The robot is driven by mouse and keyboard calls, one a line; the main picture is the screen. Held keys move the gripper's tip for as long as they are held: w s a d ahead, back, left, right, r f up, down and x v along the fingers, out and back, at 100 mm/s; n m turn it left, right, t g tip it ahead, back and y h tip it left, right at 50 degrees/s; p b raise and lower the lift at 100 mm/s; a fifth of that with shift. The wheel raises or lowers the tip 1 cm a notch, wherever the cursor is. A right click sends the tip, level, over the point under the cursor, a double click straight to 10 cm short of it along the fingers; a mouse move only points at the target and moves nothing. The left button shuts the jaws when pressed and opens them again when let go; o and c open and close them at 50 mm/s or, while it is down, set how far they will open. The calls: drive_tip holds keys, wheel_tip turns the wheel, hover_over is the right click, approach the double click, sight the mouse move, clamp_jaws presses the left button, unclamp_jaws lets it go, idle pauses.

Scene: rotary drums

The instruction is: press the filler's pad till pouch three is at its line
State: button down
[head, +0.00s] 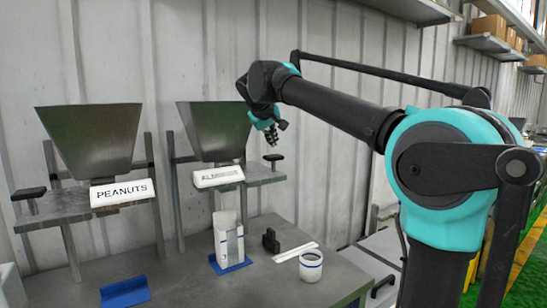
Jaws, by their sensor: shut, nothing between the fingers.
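Two metal fillers stand against the wall. The left filler (90,135) has a label reading PEANUTS. The right filler (213,128) has a tilted label that seems to read ALMONDS. A black pad (273,157) sits on a post at the right end of its shelf; a similar black pad (29,193) is on the left filler. A white pouch (227,240) stands upright under the right filler's spout; no number or fill line is readable. My gripper (271,139) is shut and empty, pointing down just above the right filler's pad, with a small gap seemingly between them.
The pouch stands on a blue holder (231,266); another blue holder (125,292) under the left filler is empty.

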sight(273, 156)
drive_tip(key=shift+f, duration=0.75)
drive_tip(key=shift+f, duration=0.15)
idle(0.8)
drive_tip(key=shift+f, duration=0.25)
drive_tip(key=shift+f, duration=1.65)
idle(1.7)
idle(0.4)
drive_tip(key=shift+r, duration=2.1)
drive_tip(key=shift+r, duration=2.5)
